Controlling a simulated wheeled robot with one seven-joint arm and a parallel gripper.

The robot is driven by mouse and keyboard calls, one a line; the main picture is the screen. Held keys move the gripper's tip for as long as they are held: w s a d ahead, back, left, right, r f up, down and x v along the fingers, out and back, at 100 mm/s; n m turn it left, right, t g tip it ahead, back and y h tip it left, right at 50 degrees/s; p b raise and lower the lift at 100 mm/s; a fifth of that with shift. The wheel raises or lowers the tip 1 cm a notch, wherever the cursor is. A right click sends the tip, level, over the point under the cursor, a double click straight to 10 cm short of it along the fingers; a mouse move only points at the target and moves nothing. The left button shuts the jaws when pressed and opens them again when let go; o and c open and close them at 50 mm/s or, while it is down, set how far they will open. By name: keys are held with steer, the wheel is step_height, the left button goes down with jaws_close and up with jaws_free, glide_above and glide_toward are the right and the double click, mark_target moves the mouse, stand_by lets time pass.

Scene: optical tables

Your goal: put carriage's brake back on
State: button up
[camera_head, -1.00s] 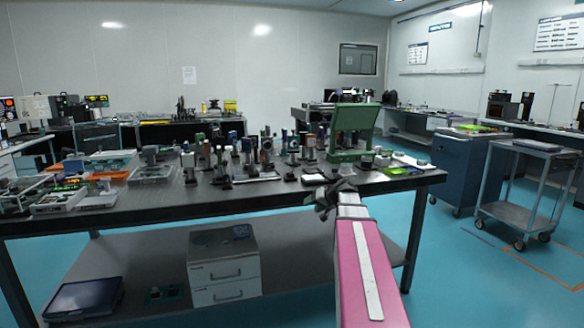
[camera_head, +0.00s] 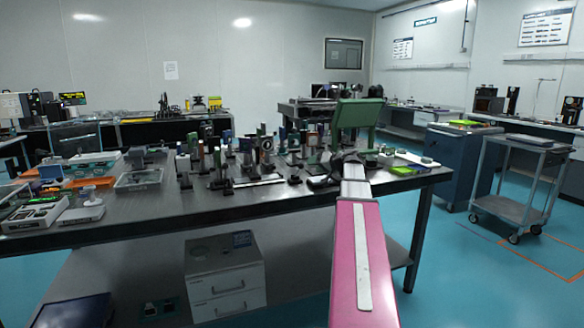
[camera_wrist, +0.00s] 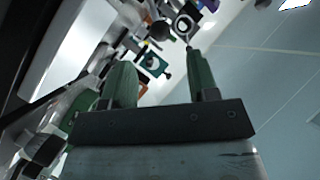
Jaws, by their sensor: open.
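I cannot make out the carriage or its brake for sure. Several small mounts and posts (camera_head: 222,172) stand on the dark optical table (camera_head: 135,208), and a pale flat bar (camera_head: 258,181) lies among them. My gripper (camera_head: 345,160) reaches over the table's right half, close to a green open case; it is small and dark there. In the wrist view its two green fingers (camera_wrist: 160,75) stand apart with nothing between them. Beyond the fingertips are small optical parts, including a dark ring-like mount (camera_wrist: 186,25) and a teal square mount (camera_wrist: 153,65).
A white drawer unit (camera_head: 225,275) sits on the lower shelf. A trolley (camera_head: 520,180) and a blue cabinet (camera_head: 458,165) stand right, with clear floor before them.

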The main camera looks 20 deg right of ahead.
mark_target(299, 170)
steer(key=x, duration=1)
steer(key=shift+w+a+f, duration=0.1)
steer(key=shift+w, duration=0.15)
steer(key=c, duration=0.9)
